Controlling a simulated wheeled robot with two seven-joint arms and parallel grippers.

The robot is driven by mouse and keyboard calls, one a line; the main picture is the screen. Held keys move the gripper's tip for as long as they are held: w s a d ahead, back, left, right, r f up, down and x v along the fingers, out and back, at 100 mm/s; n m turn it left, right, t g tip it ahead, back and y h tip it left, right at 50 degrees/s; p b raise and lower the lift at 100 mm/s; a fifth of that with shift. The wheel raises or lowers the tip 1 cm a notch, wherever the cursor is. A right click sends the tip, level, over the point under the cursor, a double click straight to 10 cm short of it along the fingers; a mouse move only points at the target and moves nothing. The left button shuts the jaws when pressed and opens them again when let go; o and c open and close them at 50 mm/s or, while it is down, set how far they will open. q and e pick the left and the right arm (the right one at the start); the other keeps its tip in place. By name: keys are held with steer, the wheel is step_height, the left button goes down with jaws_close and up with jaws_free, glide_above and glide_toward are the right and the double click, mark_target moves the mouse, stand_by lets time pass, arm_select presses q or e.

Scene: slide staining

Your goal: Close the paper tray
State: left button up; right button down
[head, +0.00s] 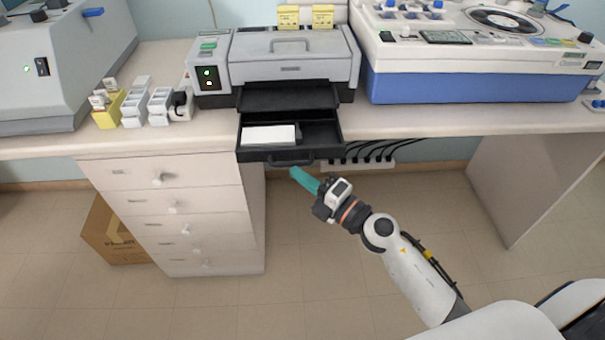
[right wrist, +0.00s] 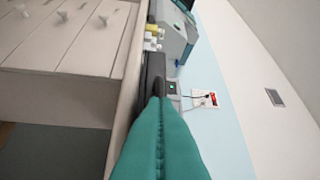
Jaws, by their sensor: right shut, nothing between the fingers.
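The paper tray (head: 257,154) is a black drawer pulled out from the front of the grey printer (head: 290,68). It juts past the counter's front edge. A white stack of paper (head: 269,135) lies in its left part, and a dark handle sits on its front face. My right gripper (head: 294,172), with teal fingers, is shut and empty just in front of the tray, close to the handle. I cannot tell whether it touches. In the right wrist view the teal fingertips (right wrist: 160,100) point at the dark tray front (right wrist: 153,70). My left gripper is out of view.
Slide racks (head: 133,105) stand left of the printer, and a blue and white machine (head: 470,60) stands to its right. White drawers (head: 170,200) are below the counter. A cardboard box (head: 110,235) is on the floor at left. Cables hang behind the tray at right.

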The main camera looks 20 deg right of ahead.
mark_target(299, 143)
stand_by(0.3)
steer(key=w+d, duration=0.1)
steer(key=w, duration=0.2)
steer(key=w+d, duration=0.1)
steer(key=w, duration=0.3)
steer(key=w+d+b, duration=0.1)
steer(key=w, duration=0.2)
steer(key=shift+w+f, duration=0.1)
steer(key=shift+w, duration=0.4)
steer(key=shift+d+r, duration=0.15)
steer(key=shift+r, duration=0.2)
